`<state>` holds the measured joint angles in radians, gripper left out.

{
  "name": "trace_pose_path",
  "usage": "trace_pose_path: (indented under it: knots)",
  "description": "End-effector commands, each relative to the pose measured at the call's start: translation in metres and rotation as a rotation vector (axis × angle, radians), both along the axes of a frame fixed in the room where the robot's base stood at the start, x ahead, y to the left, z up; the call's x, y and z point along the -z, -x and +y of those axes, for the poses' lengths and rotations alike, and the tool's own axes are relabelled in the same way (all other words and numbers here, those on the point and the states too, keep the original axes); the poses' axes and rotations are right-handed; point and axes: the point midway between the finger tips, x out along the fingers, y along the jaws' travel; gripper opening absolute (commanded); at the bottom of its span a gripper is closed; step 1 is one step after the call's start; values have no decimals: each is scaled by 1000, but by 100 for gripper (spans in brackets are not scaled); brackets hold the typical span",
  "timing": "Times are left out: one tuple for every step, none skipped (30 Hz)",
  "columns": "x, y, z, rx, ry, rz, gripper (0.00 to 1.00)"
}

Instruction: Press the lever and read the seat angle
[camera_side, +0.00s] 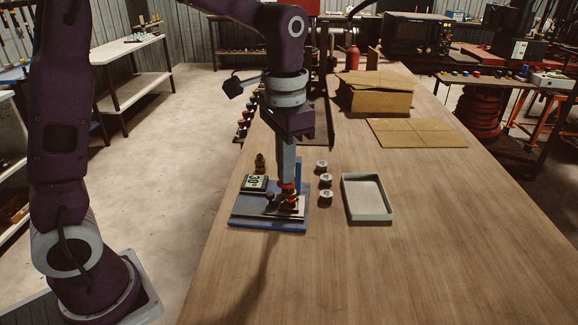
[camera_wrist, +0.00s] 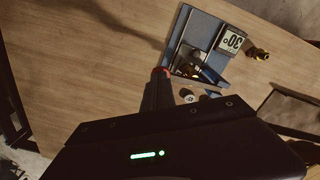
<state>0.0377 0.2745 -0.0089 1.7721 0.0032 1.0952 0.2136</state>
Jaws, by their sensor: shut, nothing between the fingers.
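The hose crimper stands on a blue base plate (camera_side: 240,217) on the wooden table, and the plate also shows in the wrist view (camera_wrist: 180,37). Its display (camera_side: 254,183) faces up and seems to read 30°; it also shows in the wrist view (camera_wrist: 231,40). My gripper (camera_side: 287,184) points straight down over the right part of the crimper, fingers shut and empty. A red part (camera_side: 288,187) shows right at the fingertips; I cannot tell whether it is the lever's knob or whether they touch. The fingers hide part of the mechanism.
A brass fitting (camera_side: 260,163) stands behind the display. Three small grey cylinders (camera_side: 325,180) stand in a row right of the crimper, beside an empty grey tray (camera_side: 347,200). A cardboard box (camera_side: 375,97) is farther back. The front of the table is clear.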

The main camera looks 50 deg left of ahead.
Motion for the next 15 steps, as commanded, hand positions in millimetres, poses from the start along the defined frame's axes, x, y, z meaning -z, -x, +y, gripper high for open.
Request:
trace_pose_path:
  knots:
    - [-5,-1,0,0,1,-3,0]
    - [-8,-1,0,0,1,-3,0]
    - [-13,-1,0,0,1,-3,0]
    - [-16,-1,0,0,1,-3,0]
    - [-19,-1,0,0,1,-3,0]
    - [-23,0,0,0,1,-2,0]
    - [-26,-1,0,0,1,-3,0]
    - [-29,0,0,0,1,-2,0]
    - [-33,-1,0,0,1,-3,0]
    - [-37,-1,0,0,1,-3,0]
    - [-40,-1,0,0,1,-2,0]
    - [-44,-1,0,0,1,-3,0]
    - [-47,-1,0,0,1,-3,0]
    - [-50,-1,0,0,1,-3,0]
    - [-55,0,0,0,1,-3,0]
